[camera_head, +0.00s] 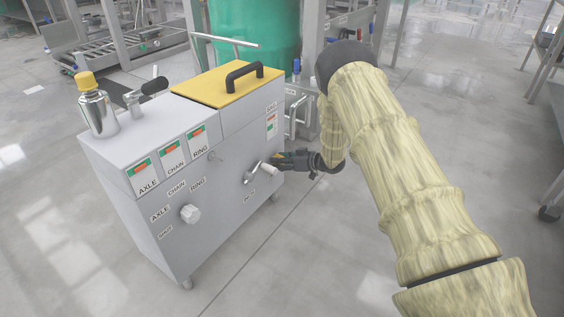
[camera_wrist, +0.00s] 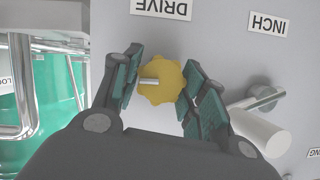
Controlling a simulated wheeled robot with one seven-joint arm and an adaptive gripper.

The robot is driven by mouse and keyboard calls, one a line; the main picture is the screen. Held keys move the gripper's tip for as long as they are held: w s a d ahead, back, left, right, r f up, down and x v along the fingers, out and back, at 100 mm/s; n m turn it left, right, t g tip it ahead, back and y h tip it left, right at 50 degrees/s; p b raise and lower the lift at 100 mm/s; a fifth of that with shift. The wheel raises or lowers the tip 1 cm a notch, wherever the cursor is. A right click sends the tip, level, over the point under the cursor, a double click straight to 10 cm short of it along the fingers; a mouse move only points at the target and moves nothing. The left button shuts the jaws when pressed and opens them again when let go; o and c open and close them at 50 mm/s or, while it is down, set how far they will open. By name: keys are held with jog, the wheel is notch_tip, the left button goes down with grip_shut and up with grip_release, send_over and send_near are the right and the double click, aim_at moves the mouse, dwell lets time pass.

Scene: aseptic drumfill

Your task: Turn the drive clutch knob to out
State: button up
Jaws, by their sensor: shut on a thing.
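The drive clutch knob is a yellow lobed knob (camera_wrist: 170,84) on the grey machine panel, in the wrist view. A short metal pin or pointer on it lies toward the left of that picture. The upside-down "DRIVE" label (camera_wrist: 161,8) is above it. My gripper (camera_wrist: 162,75) is around the knob, with one dark-green padded finger on each side, shut on it. In the head view my gripper (camera_head: 283,160) is at the right end of the machine's front face and mostly hides the knob. I see no readable "out" mark.
A crank with a white handle (camera_wrist: 260,132) sits close beside my right finger, near the "INCH" label (camera_wrist: 268,23). It also shows in the head view (camera_head: 266,168). A white knob (camera_head: 190,213) is farther left on the grey cabinet (camera_head: 225,205). Open floor lies in front.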

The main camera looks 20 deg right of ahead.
jog(key=shift+r+p, duration=0.15)
jog(key=shift+p, duration=0.2)
jog(key=shift+r+n+p, duration=0.1)
jog(key=shift+n+p, duration=0.4)
jog(key=shift+p, duration=0.15)
jog(key=shift+n+t+h+p, duration=0.6)
jog(key=shift+n+h+p, duration=0.15)
jog(key=shift+p, duration=0.5)
jog(key=n+p, duration=0.1)
jog(key=n+t+h+p, duration=0.1)
jog(key=n, duration=0.1)
jog(key=shift+s+t+h+p, duration=0.1)
jog(key=shift+t+h+p, duration=0.15)
jog(key=shift+t+p, duration=0.1)
jog(key=n+t, duration=0.1)
jog(key=n, duration=0.1)
jog(key=n+t+h+p, duration=0.1)
jog(key=n, duration=0.1)
jog(key=shift+f, duration=0.35)
jog(key=shift+n+t+h, duration=0.3)
jog(key=shift+n+t, duration=0.45)
jog(key=shift+n, duration=0.9)
jog(key=o, duration=1)
jog(key=shift+a, duration=0.1)
